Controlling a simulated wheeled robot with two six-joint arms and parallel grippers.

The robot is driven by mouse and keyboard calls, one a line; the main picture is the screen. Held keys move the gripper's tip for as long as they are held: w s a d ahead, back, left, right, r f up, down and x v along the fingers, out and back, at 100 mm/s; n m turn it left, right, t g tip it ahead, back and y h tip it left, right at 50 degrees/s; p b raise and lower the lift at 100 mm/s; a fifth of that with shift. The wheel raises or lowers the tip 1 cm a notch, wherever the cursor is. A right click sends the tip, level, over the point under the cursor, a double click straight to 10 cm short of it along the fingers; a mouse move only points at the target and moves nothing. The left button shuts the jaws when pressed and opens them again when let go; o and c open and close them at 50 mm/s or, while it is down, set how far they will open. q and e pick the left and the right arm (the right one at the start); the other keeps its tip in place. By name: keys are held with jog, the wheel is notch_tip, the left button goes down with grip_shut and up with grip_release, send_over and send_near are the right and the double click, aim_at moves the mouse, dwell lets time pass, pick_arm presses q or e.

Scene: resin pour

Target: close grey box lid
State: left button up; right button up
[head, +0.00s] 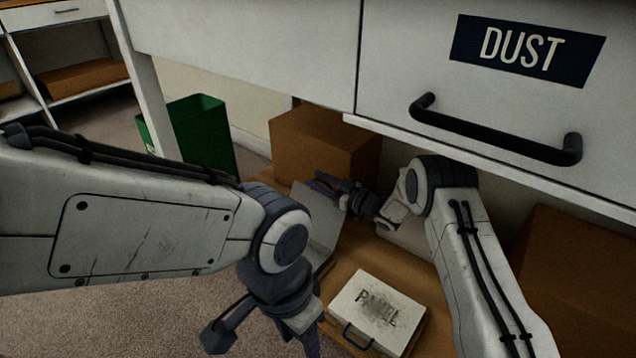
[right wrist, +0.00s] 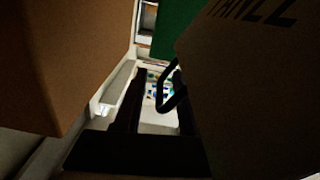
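A pale grey panel (head: 318,222), which looks like a raised lid, stands tilted left of centre in the head view. My left arm hides its lower part, and I cannot tell what it is joined to. A pale grey flat case (head: 395,292) marked PANEL, with a dark handle, lies to its front right. My right gripper (head: 332,188) is open beside the panel's upper edge; I cannot tell whether they touch. In the right wrist view its fingers (right wrist: 157,105) are apart. My left gripper (head: 262,338) is low in front, its fingers spread apart.
A cardboard box (head: 325,142) stands behind the right gripper and looms at left in the right wrist view (right wrist: 60,60). Drawers (head: 250,40) overhang the area, one with a DUST label and black handle. A green bin (head: 203,135) stands at back left.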

grip_shut()
dwell(1.3)
